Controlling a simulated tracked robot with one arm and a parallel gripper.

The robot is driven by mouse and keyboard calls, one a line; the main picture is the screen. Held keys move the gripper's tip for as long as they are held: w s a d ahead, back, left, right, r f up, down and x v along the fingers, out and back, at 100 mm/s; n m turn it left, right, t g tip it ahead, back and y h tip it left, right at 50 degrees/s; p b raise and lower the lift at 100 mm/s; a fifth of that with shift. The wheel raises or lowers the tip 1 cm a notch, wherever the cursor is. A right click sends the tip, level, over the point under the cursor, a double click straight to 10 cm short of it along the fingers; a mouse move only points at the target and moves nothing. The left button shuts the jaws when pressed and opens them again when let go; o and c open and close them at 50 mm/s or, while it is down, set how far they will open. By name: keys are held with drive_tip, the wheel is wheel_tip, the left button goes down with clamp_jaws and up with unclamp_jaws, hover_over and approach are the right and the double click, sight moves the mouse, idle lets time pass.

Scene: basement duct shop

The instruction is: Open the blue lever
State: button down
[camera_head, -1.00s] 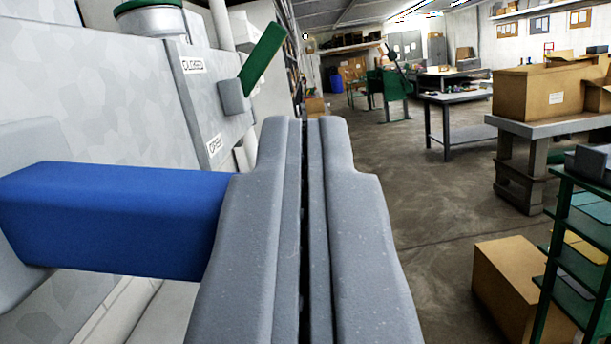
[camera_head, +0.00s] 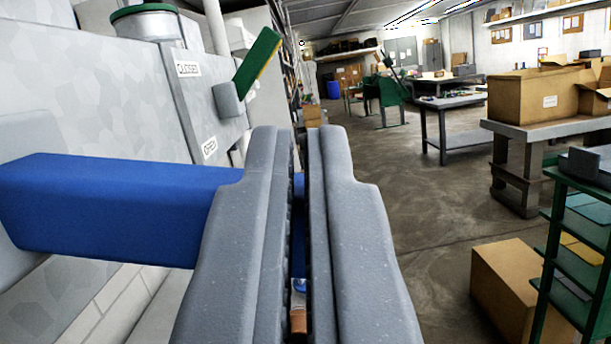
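The blue lever (camera_head: 110,210) is a thick square bar that runs across from the left, about level. Its right end passes behind my gripper's left finger, and blue shows in the gap between the fingers. My gripper (camera_head: 300,140) is in the middle of the view with its fingers slightly apart, a narrow gap between them. I see no grip on the lever; the lever is behind the fingers, and I cannot tell whether they touch it. The lever's far end is hidden.
A green lever (camera_head: 258,70) on a grey mount tilts up right beside a CLOSED label (camera_head: 188,69) and an OPEN label (camera_head: 209,148) on a grey duct. A green rack (camera_head: 560,245) and a cardboard box (camera_head: 505,290) stand at right. Open floor lies between.

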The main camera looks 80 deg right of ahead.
drive_tip(key=b+v, duration=0.3)
drive_tip(key=v, duration=0.7)
drive_tip(key=shift+w, duration=0.3)
drive_tip(key=shift+d, duration=0.1)
drive_tip(key=s+a+f+n+t+y+p, duration=0.1)
drive_tip(key=s+a+n+t+y, duration=0.2)
drive_tip(key=a+n+t+y, duration=0.2)
drive_tip(key=s+a+f+n+t+y+p, duration=0.1)
drive_tip(key=s+a+n+t+y+p, duration=0.1)
drive_tip(key=a+n+t+y, duration=0.3)
drive_tip(key=s+a+f+n+t+y+p, duration=0.1)
drive_tip(key=s+a+n+t+y, duration=0.3)
drive_tip(key=a+n+y, duration=0.5)
drive_tip(key=a+t+y, duration=0.1)
drive_tip(key=a+y, duration=0.1)
drive_tip(key=a, duration=0.4)
drive_tip(key=shift+a+n+y+p, duration=0.2)
drive_tip(key=shift+n+y+p, duration=0.15)
drive_tip(key=shift+n+y, duration=0.05)
